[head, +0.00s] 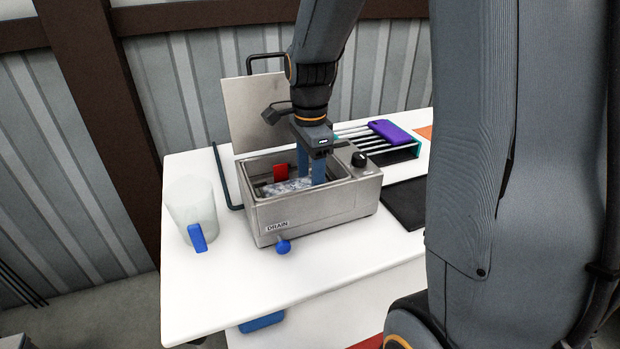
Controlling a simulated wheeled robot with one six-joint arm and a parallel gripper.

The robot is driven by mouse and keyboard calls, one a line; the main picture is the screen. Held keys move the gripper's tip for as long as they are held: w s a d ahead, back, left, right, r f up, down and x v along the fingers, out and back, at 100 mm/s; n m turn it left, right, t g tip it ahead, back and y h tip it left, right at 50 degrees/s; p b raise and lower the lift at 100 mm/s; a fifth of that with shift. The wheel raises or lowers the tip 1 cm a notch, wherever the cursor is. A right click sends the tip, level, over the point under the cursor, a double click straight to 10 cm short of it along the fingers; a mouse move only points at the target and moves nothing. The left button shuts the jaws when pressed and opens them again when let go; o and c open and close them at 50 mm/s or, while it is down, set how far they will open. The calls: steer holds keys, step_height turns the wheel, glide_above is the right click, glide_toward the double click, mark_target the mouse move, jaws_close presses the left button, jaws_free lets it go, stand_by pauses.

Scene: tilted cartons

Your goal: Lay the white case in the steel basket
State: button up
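A steel bath box (330,206) stands open on the white table, with a DRAIN label and a blue knob on its front. A pale mottled flat piece (285,187), which looks like the white case, lies or is held low inside it. A red piece (281,172) stands behind it. My gripper (311,178) points down into the box, its two blue fingers at the right end of the pale piece. I cannot tell whether they grip it. The steel basket cannot be made out clearly; the box walls and my fingers hide much of the inside.
A raised steel lid (252,110) stands behind the box. A rack (365,138) with a purple case (390,131) is at the back right. A clear jug (190,203) with a blue handle stands left. A dark mat (405,203) lies right. The front table is clear.

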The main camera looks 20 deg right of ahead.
steer(key=shift+f, duration=0.2)
stand_by(0.3)
stand_by(0.3)
steer(key=o, duration=1.1)
steer(key=shift+r+b, duration=0.45)
steer(key=shift+r, duration=3.5)
